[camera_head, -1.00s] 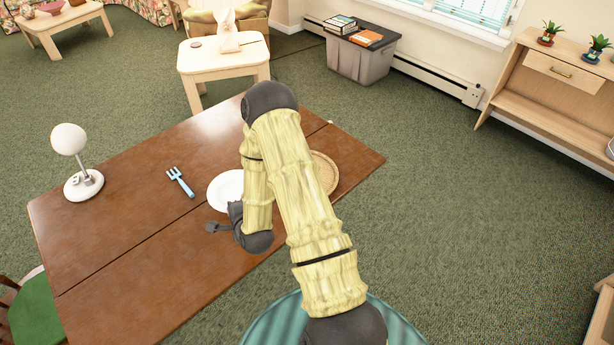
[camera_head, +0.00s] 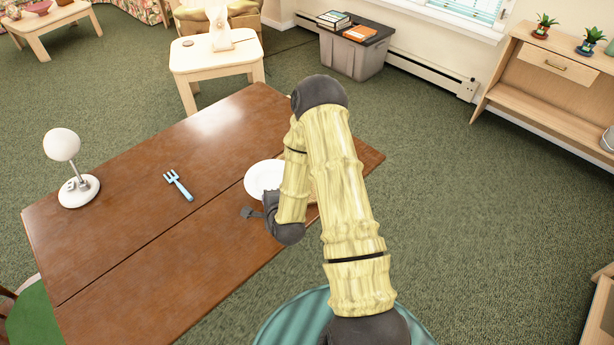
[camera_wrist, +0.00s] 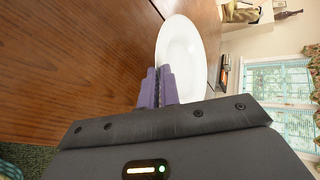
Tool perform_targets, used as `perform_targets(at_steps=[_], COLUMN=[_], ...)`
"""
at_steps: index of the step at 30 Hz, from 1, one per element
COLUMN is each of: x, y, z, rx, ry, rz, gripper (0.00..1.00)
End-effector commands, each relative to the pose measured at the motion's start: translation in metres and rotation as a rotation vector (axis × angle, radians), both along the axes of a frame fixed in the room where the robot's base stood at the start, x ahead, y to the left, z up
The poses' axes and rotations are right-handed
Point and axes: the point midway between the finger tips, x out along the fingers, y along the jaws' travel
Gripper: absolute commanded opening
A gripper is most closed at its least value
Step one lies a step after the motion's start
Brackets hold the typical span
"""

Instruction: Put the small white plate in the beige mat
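The small white plate (camera_head: 262,179) is over the right part of the brown table, partly behind my arm. In the wrist view the plate (camera_wrist: 181,62) is seen tilted, with its near rim between the purple fingers of my gripper (camera_wrist: 158,86), which look closed together on it. In the head view my gripper (camera_head: 266,205) is at the plate's lower edge, partly hidden by my wrist. The beige mat (camera_head: 312,197) lies on the table to the right of the plate and is almost wholly hidden by my arm; only a sliver shows.
The table's middle is clear. A small cream table (camera_head: 215,58) and a grey bin (camera_head: 352,55) stand beyond.

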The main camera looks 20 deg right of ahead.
Motion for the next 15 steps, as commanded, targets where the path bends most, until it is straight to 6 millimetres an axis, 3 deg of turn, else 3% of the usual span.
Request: perform_targets(at_steps=[8,15], x=[0.014,0.04], y=[-0.005,-0.039], z=[0.002,0.024], rx=[-0.001,-0.009], ry=[-0.009,-0.013], rz=[0.034,0.195], gripper=[0.0,0.0])
